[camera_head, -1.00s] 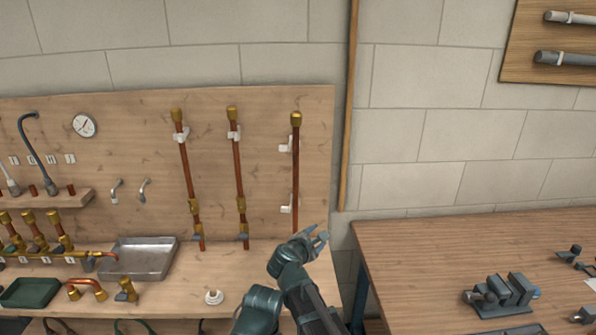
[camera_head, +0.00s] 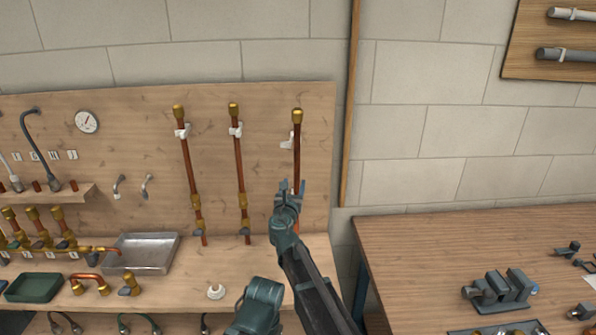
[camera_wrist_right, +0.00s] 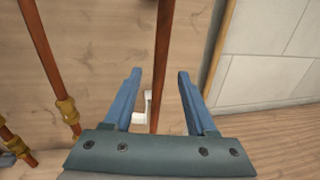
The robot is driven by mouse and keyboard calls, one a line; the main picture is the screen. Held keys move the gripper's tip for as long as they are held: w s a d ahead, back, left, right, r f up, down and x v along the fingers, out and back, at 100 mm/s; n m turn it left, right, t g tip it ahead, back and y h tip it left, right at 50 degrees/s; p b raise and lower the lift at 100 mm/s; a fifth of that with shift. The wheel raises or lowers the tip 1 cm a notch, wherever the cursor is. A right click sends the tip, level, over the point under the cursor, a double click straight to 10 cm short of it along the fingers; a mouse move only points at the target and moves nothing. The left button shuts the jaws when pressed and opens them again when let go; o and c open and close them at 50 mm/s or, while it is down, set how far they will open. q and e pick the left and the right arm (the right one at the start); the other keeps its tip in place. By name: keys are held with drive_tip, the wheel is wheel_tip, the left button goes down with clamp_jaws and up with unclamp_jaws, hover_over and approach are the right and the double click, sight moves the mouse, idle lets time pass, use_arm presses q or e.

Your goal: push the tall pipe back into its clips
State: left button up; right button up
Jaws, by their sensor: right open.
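The tall copper pipe (camera_head: 296,155) with a brass cap stands upright at the right side of the wooden board. Its white upper clip (camera_head: 287,146) sits at the pipe's left side in the head view. The lower clip (camera_wrist_right: 141,108) shows in the right wrist view, just left of the pipe. My right gripper (camera_head: 289,187) is in front of the pipe's lower part. In the right wrist view the pipe (camera_wrist_right: 161,60) runs between the two open blue fingers (camera_wrist_right: 157,72), with a gap on both sides. My left gripper is not in view.
Two more copper pipes (camera_head: 239,165) (camera_head: 189,165) stand in clips to the left. A metal tray (camera_head: 147,254) and a small white fitting (camera_head: 216,291) lie on the bench. A workbench (camera_head: 430,245) with a vise (camera_head: 500,288) stands to the right.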

sight(298, 170)
drive_tip(key=w, duration=0.3)
drive_tip(key=w+d, duration=0.1)
drive_tip(key=w, duration=0.3)
drive_tip(key=w+d, duration=0.1)
drive_tip(key=w, duration=0.2)
drive_tip(key=shift+w, duration=0.2)
clamp_jaws()
idle(0.9)
